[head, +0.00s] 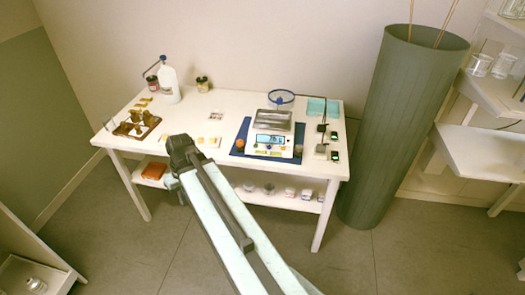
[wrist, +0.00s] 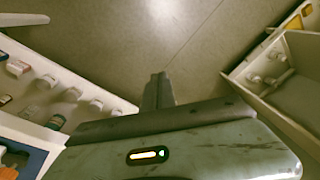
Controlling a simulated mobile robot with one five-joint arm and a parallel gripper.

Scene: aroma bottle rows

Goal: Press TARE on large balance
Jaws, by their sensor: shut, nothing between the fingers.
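The large balance (head: 274,140) stands on a blue mat (head: 240,131) at the right of the white table. It has a silver pan (head: 274,119) and a lit display (head: 270,140) on its front panel. The TARE key is too small to make out. My gripper (wrist: 158,82) is shut and empty in the wrist view, with bare floor beyond its fingers. In the head view my arm reaches up to the table's front edge, left of the balance. The fingers cannot be made out there. A blue mat corner (wrist: 22,152) shows at lower left in the wrist view.
On the white table (head: 180,133) stand a white bottle (head: 169,84), a brown tray (head: 152,122) and small dark devices (head: 335,156) right of the balance. A tall green cylinder (head: 396,125) stands beside the table. The lower shelf holds several small jars.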

